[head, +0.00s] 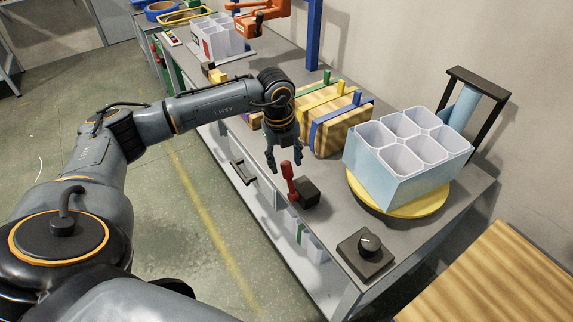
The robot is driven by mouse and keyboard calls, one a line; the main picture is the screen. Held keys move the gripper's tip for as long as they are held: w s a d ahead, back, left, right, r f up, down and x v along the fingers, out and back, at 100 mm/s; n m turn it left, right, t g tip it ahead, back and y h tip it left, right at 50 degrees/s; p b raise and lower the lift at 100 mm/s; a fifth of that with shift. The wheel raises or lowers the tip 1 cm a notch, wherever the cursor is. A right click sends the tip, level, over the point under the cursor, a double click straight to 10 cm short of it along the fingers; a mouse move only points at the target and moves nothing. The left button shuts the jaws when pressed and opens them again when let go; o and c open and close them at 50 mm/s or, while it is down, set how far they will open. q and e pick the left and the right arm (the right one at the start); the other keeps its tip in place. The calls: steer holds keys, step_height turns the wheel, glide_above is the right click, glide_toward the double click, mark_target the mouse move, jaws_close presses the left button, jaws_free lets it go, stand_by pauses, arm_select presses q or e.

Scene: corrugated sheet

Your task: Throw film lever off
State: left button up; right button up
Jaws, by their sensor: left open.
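A red lever (289,182) sticks up from a small black box (309,192) near the bench's front edge. It is likely the film lever; it stands roughly upright, leaning slightly left. My left gripper (285,160) points down just behind and above the lever, open, with nothing between its fingers. Whether a finger touches the lever cannot be told. A film roll (464,106) in light blue hangs in a black frame at the back right. My right gripper is not in view.
A light blue crate with white cells (385,177) stands on a yellow turntable (417,207). A black knob box (366,256) sits at the front corner. Strapped corrugated bundles (335,130) lie behind my gripper. Bare bench top (335,224) shows between lever and knob.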

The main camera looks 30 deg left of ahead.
mark_target(290, 179)
arm_select(q)
steer(key=shift+w+d+f, duration=0.1)
steer(key=shift+w+f, duration=0.05)
steer(key=shift+f, duration=1.45)
jaws_close()
